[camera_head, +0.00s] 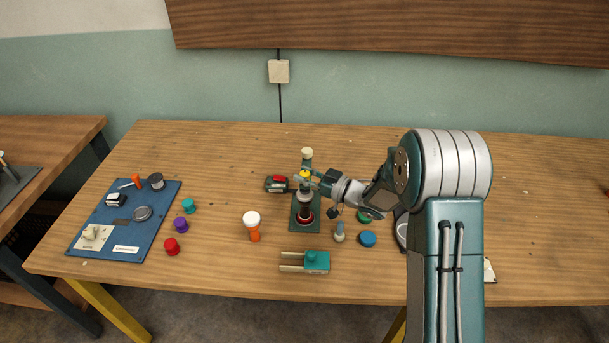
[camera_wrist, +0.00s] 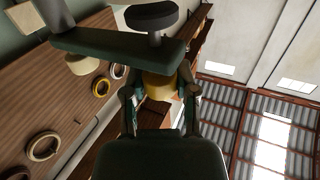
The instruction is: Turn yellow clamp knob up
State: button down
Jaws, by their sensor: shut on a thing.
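My gripper (camera_head: 308,178) reaches in from the right at the knob's height. In the wrist view the yellow knob (camera_wrist: 160,86) lies between the two fingers of my gripper (camera_wrist: 160,100), and they are shut on it. The stand's dark arm crosses above the knob in that view. The fingers hide part of the knob.
A blue board (camera_head: 150,245) with small parts lies at the left. An orange-and-white piece (camera_head: 253,224), a teal block (camera_head: 317,261), a blue disc (camera_head: 367,239) and a red-topped item (camera_head: 279,179) stand around the stand.

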jog(key=shift+w, duration=0.1)
jog(key=shift+c, duration=1.9)
grip_release()
jog(key=v, duration=1.2)
jog(key=shift+f, duration=0.15)
